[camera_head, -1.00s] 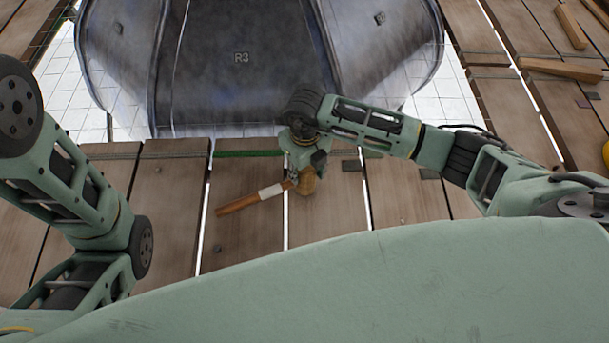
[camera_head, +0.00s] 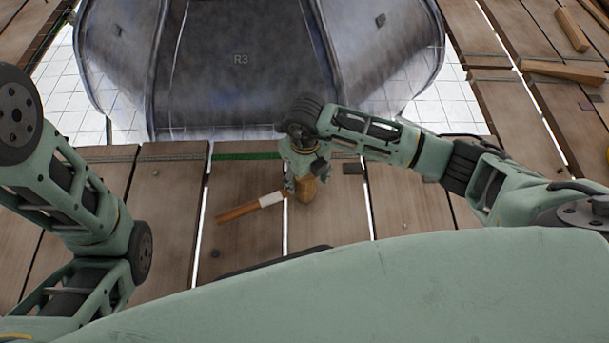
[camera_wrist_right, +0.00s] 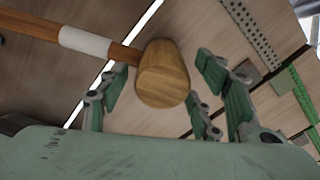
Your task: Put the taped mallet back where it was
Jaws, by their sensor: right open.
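The taped mallet lies on the wooden planks in the head view, its wooden handle with a white tape band (camera_head: 270,199) pointing left and its head (camera_head: 306,190) partly hidden by my right gripper (camera_head: 299,180). In the right wrist view the mallet's round wooden head (camera_wrist_right: 163,76) sits between the open fingers of my right gripper (camera_wrist_right: 165,100), with space between it and the right-hand fingers. The handle and white tape run to the upper left there. My left arm shows at the left of the head view; its gripper is out of frame.
A large grey metal spire piece marked R3 (camera_head: 240,60) stands just beyond the planks. A green strip (camera_head: 248,156) runs along the plank edge. Loose timbers (camera_head: 562,70) lie at the upper right. Narrow gaps separate the planks (camera_head: 240,230).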

